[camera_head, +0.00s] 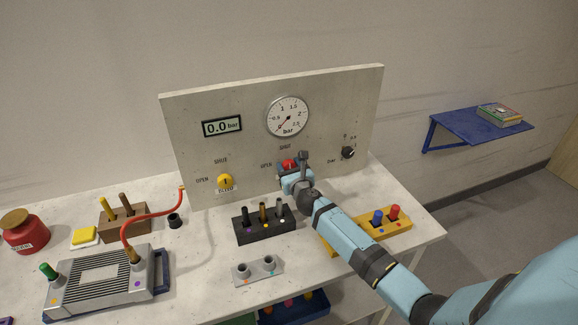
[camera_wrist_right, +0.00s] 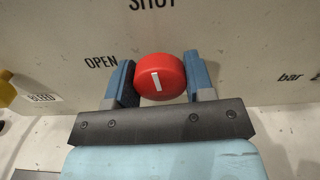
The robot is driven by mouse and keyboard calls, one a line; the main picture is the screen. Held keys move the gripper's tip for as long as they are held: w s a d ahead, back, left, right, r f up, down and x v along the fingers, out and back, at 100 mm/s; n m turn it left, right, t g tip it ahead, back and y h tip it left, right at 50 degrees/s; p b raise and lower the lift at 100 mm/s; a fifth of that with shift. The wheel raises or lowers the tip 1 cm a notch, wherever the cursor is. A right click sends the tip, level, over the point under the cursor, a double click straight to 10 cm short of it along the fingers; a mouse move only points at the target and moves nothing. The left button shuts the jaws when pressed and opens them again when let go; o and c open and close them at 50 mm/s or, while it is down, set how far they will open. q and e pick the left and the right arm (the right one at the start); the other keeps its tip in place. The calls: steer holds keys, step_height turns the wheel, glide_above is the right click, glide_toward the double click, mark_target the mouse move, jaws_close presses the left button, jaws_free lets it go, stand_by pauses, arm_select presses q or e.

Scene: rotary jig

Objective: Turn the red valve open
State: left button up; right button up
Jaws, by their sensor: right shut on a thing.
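The red valve (camera_wrist_right: 160,77) is a round red knob with a white mark on the upright panel (camera_head: 345,95). In the right wrist view its white mark is near upright, tilted slightly, below the word SHUT, with OPEN to its left. My right gripper (camera_wrist_right: 162,82) is shut on the knob, one finger on each side. In the head view the knob (camera_head: 289,163) shows just past my right gripper (camera_head: 290,174), partly hidden by it. The round gauge (camera_head: 288,117) above has its needle toward the lower left. The display (camera_head: 222,127) reads 0.0 bar. My left gripper is not in view.
A yellow BLEED knob (camera_head: 225,180) sits left of the red valve, and a small black knob (camera_head: 348,152) right of it. A black block with pegs (camera_head: 265,226), a yellow block (camera_head: 395,232) and a grey fixture with a red hose (camera_head: 105,285) stand on the bench.

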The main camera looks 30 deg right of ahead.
steer(key=n+p, duration=0.2)
steer(key=n, duration=0.1)
steer(key=shift+r, duration=0.15)
steer(key=n+p, duration=0.2)
steer(key=n, duration=0.2)
steer(key=shift+n, duration=0.3)
steer(key=n+p, duration=0.1)
steer(key=n, duration=0.3)
steer(key=shift+n, duration=0.3)
steer(key=n+p, duration=0.1)
steer(key=n, duration=0.3)
steer(key=shift+n+p, duration=0.3)
steer(key=shift+p, duration=0.05)
steer(key=o, duration=0.9)
steer(key=v, duration=1.3)
steer(key=shift+s+a, duration=0.2)
steer(key=shift+s, duration=0.15)
